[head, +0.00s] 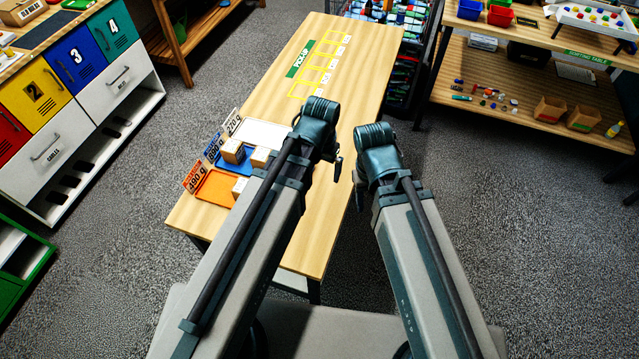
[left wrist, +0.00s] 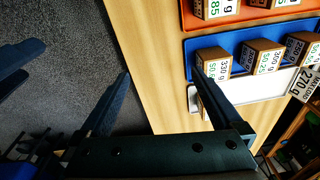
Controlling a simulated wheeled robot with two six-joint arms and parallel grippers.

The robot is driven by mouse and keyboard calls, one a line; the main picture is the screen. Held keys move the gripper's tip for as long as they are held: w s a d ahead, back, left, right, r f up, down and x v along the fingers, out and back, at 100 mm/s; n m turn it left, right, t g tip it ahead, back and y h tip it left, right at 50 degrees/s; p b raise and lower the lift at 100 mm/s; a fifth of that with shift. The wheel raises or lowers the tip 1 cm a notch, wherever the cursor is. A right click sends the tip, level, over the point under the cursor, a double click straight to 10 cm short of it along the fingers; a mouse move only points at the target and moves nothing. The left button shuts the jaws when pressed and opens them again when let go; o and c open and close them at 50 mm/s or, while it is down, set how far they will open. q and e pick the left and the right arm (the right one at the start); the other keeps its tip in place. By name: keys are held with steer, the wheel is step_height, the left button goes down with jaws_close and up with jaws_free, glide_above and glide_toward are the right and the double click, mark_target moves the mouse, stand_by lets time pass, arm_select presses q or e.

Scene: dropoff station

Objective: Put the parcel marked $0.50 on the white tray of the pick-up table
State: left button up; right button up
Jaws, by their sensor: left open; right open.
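The white tray (head: 263,132) lies at the left edge of the pick-up table (head: 345,75); it shows partly in the left wrist view (left wrist: 262,88). Small cardboard parcels with white labels sit on the blue tray, among them one marked 330 g (left wrist: 213,65) beside a fingertip. Its green price is too small to read surely, so I cannot tell which parcel is $0.50. My left gripper (left wrist: 162,72) is open and empty over the table edge. My right gripper (head: 358,188) is open and empty beyond the table's right edge.
A blue tray (left wrist: 200,43) and an orange tray (head: 213,186) with parcels lie in line with the white tray, with weight signs (head: 196,178) behind. The table's middle is clear. A sorting table (head: 550,60) stands right, lockers (head: 80,55) left.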

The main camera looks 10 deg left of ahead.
arm_select(q)
steer(key=s+d+g+y, duration=0.1)
steer(key=s, duration=0.7)
steer(key=shift+d, duration=0.15)
stand_by(0.7)
